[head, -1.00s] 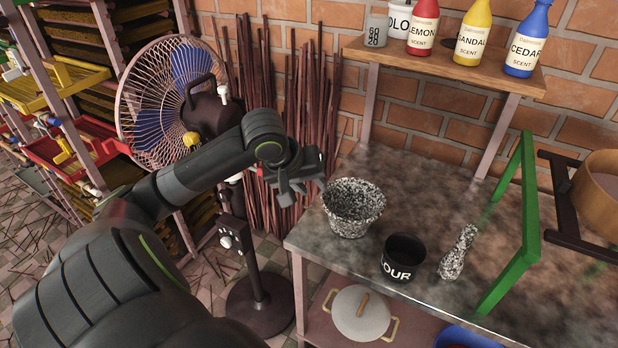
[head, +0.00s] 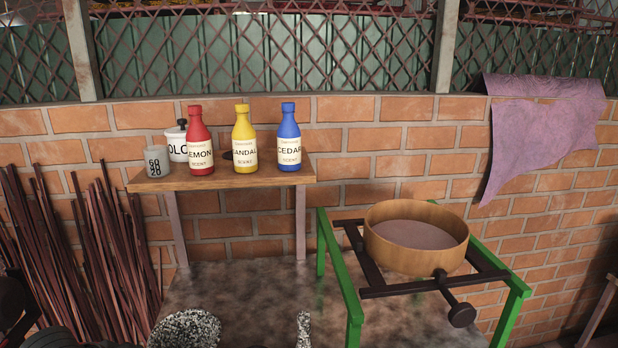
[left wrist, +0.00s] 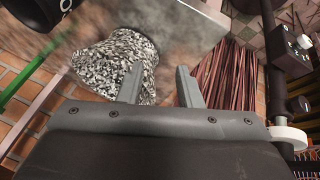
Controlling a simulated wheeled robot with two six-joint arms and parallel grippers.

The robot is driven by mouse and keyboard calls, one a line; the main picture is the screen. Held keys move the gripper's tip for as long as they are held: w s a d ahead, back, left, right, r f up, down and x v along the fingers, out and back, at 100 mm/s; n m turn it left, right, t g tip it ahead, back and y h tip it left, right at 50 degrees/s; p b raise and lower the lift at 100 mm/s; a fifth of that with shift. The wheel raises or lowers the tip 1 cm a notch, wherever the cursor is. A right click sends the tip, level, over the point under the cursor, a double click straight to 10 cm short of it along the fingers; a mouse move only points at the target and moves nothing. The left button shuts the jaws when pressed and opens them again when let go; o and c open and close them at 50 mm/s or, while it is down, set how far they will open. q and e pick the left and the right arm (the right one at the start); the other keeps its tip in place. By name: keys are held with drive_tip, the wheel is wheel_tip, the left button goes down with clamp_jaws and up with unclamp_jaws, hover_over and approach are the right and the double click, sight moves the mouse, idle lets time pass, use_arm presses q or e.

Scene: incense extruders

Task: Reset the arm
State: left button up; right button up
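My left gripper (left wrist: 158,88) shows in the left wrist view with its two fingers apart and nothing between them. A speckled grey mortar (left wrist: 112,62) stands on the worktop beyond the fingers, close to the left finger in that view. In the head view only the rim of the mortar (head: 186,328) shows at the bottom edge, with the top of the speckled pestle (head: 303,328) to its right. My left gripper is out of the head view; a dark piece at its lower left corner is too cut off to read. My right gripper is in neither view.
A wooden shelf (head: 225,179) holds red (head: 200,145), yellow (head: 245,143) and blue (head: 289,140) scent bottles, a beaker (head: 157,162) and a white jar (head: 176,146). A green frame (head: 338,272) carries a round wooden sieve (head: 415,243). Incense sticks (head: 105,260) lean at left. The worktop (head: 245,285) middle is clear.

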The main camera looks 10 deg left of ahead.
use_arm(q)
drive_tip(key=s+d+f+m+g+y, duration=0.1)
drive_tip(key=s+d+f+m, duration=0.2)
drive_tip(key=s+f, duration=0.55)
drive_tip(key=s+d+f+m+g+y, duration=0.15)
drive_tip(key=s+f, duration=0.35)
drive_tip(key=s, duration=0.6)
wheel_tip(320, 180, down, 27)
drive_tip(key=s+a+m+g, duration=0.1)
drive_tip(key=s+d+f+g, duration=0.1)
drive_tip(key=s+f, duration=1.2)
drive_tip(key=s, duration=0.1)
drive_tip(key=shift+s+d+f+h, duration=0.15)
drive_tip(key=shift+f+h, duration=0.05)
drive_tip(key=shift+h, duration=0.15)
